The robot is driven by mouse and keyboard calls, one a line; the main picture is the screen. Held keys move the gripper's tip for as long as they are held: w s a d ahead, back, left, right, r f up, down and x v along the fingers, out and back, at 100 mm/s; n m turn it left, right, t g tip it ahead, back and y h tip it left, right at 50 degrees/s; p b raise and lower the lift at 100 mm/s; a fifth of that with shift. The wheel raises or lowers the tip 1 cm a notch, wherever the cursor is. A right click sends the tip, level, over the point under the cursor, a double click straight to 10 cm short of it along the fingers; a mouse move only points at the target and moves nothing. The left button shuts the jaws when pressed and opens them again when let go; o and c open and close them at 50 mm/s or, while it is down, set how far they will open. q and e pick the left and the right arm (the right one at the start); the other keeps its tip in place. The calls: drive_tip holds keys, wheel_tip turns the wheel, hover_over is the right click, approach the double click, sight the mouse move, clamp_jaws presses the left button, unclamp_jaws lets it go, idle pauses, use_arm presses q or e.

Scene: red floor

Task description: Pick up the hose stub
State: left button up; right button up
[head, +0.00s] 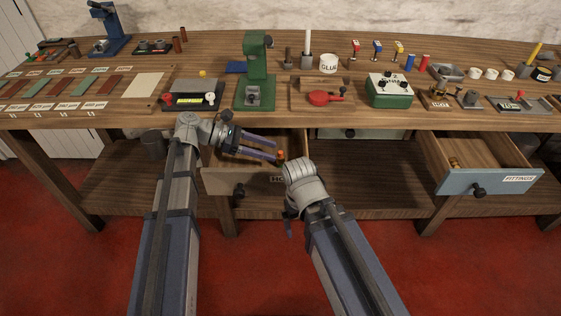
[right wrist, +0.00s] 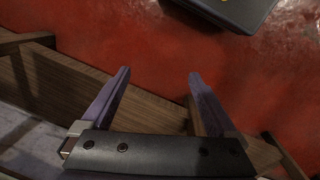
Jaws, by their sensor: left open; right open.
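A small dark piece with an orange top (head: 281,156), which may be the hose stub, shows at the right part of an open drawer (head: 228,182) whose label is partly covered. My left gripper (head: 275,150) is over this drawer, open, its two purple fingers pointing right with their tips close beside the piece. I cannot tell whether they touch it. My right gripper is in front of the drawer, its fingers mostly hidden in the head view. In the right wrist view my right gripper (right wrist: 159,74) is open and empty, above wood and red floor.
A blue-fronted drawer labelled FITTINGS (head: 484,181) stands open at the right, with small brass-coloured pieces inside. The workbench top (head: 225,67) above is crowded with tools, a green press (head: 256,70) and a glue pot (head: 328,63). My right forearm stands close to the left drawer's front.

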sight(281, 152)
use_arm(q)
drive_tip(key=b+x, duration=0.1)
drive_tip(key=x, duration=0.3)
drive_tip(key=shift+w+d+f, duration=0.1)
drive_tip(key=shift+d+f, duration=0.05)
drive_tip(key=shift+d, duration=0.05)
clamp_jaws()
idle(0.4)
